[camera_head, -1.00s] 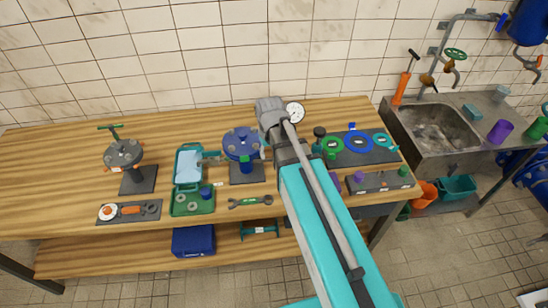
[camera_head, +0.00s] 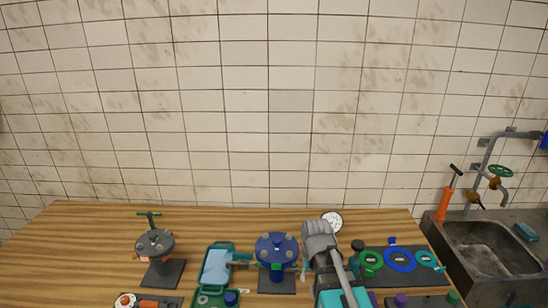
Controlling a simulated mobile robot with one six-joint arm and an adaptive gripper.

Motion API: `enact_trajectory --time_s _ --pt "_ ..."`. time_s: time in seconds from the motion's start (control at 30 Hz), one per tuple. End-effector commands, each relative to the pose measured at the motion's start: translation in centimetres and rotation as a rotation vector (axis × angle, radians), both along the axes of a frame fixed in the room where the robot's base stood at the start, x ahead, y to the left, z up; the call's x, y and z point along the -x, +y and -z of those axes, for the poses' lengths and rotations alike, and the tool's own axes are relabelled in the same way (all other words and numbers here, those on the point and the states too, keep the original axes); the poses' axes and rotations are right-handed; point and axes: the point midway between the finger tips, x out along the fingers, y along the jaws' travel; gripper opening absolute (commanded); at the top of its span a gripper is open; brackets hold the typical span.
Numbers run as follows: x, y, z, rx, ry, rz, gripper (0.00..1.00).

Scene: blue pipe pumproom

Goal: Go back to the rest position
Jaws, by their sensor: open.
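My arm reaches in from the bottom of the head view. Its grey wrist (camera_head: 319,238) is over the wooden bench (camera_head: 95,235), just right of the blue round-topped valve (camera_head: 277,248). My gripper's fingers are hidden behind the wrist and cannot be made out. I see nothing held.
A grey valve on a stand (camera_head: 155,246) is at left. A teal tray (camera_head: 216,268) lies left of the blue valve. A gauge (camera_head: 331,222) is behind the wrist. A dark board with rings (camera_head: 400,262) and a sink (camera_head: 490,250) are at right. Space above the bench is clear.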

Motion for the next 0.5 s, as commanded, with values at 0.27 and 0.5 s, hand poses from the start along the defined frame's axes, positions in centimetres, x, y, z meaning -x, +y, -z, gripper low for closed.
enact_trajectory --time_s 0.27,0.5 --pt "3.6 -1.6 4.9 0.000 0.024 0.064 0.51" --pt "5.4 -2.4 6.8 0.001 0.039 0.101 0.51"
